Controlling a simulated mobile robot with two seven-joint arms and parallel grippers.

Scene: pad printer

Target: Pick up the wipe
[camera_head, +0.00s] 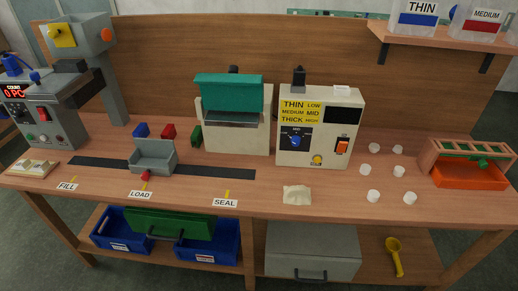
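A small cream-coloured cloth, which looks like the wipe (297,195), lies flat on the wooden workbench near its front edge. It is just right of the SEAL label and in front of the cream control box with the dial. Nothing covers it. Neither of my grippers shows in the head view.
The control box (318,133) stands behind the wipe. Several white cups (373,196) stand to its right, then an orange tray with a wooden rack (470,177). A grey fixture (153,158) sits on the dark track at left. The bench around the wipe is clear.

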